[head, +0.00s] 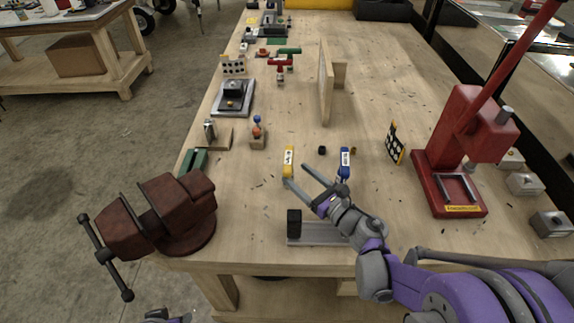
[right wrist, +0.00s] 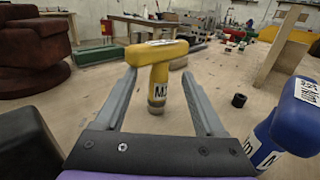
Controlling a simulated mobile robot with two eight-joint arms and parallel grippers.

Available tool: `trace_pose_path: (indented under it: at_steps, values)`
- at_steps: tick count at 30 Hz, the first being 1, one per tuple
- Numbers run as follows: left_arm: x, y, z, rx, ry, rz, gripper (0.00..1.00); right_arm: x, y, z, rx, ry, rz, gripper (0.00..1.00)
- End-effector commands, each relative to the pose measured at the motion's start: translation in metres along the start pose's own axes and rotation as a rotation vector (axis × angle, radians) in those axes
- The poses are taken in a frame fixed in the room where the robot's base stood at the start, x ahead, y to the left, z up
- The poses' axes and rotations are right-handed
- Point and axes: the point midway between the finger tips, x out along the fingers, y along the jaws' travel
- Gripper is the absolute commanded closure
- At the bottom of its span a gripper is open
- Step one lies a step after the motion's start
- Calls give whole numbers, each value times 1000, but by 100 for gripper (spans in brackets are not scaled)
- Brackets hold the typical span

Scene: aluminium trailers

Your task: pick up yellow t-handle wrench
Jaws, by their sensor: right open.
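The yellow t-handle wrench (head: 288,160) stands upright on the wooden bench, its crossbar on top. In the right wrist view the yellow t-handle wrench (right wrist: 159,75) shows a white label on its shaft. My right gripper (head: 296,176) is open, with its fingers pointing at the wrench from the near side. In the right wrist view the fingers of my right gripper (right wrist: 158,74) lie left and right of the shaft, apart from it. The jaws of my left gripper are not visible.
A blue t-handle wrench (head: 344,164) stands close on the right. A small black piece (head: 322,150) lies between and behind them. A red-brown vise (head: 165,215) is at left, a red press (head: 460,150) at right. An upright wooden board (head: 325,82) stands farther back.

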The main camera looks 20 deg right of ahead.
Motion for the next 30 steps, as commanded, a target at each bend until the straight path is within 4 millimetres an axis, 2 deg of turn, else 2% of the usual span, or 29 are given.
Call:
trace_pose_path:
  at_steps: [1, 8, 15, 18, 26, 30]
  values:
    - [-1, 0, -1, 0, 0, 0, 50, 8, 1, 0, 0, 0, 3, 29]
    - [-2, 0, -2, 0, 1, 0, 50, 25, 1, 0, 1, 0, 2, 29]
    - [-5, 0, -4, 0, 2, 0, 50, 64, 0, 1, 1, -1, 2, 29]
    - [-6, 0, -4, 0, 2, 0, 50, 74, 0, 1, 1, 0, 1, 29]
    - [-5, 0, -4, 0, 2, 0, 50, 76, 0, 0, 0, 0, -1, 29]
    - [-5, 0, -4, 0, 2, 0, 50, 76, 0, 0, 0, 0, -1, 50]
